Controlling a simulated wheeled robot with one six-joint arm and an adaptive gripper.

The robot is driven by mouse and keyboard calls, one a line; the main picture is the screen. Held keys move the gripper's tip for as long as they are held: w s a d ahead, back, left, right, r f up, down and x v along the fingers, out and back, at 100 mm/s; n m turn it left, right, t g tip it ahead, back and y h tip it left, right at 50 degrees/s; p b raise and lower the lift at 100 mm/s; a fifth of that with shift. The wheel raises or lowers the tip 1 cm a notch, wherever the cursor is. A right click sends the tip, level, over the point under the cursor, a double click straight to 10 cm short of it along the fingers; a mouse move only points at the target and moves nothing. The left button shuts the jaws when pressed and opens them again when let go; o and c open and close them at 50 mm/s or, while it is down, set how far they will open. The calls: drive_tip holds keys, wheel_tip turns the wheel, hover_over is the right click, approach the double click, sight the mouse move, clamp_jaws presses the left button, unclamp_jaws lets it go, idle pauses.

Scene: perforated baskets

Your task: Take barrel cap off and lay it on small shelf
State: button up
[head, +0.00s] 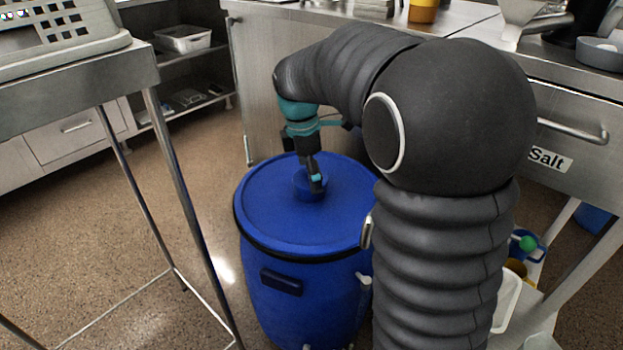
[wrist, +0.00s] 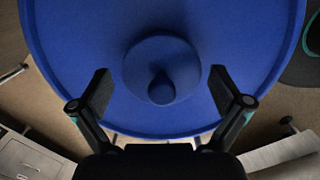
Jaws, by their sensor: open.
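A blue barrel (head: 310,290) stands on the floor, with a dark band under its rim. The blue barrel cap (head: 270,215) lies on top of it, with a round raised centre and a small knob (wrist: 161,88) that shows in the wrist view. My gripper (head: 315,180) points down at the raised centre in the head view. In the wrist view my gripper (wrist: 162,92) is open, with one finger on each side of the knob and visible gaps between. Whether the fingertips touch the cap cannot be told. A low white shelf (head: 540,320) shows at the lower right, partly hidden by my arm.
A steel table (head: 70,90) with a perforated basket (head: 60,35) stands at the left. A steel counter (head: 570,95) with a drawer marked Salt is behind at the right. Open floor (head: 170,190) lies left of the barrel. A shelf unit (head: 190,60) stands at the back.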

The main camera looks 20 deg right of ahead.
drive_tip(key=shift+c, duration=0.3)
drive_tip(key=c, duration=0.9)
drive_tip(key=shift+r, duration=0.1)
drive_tip(key=shift+c, duration=0.2)
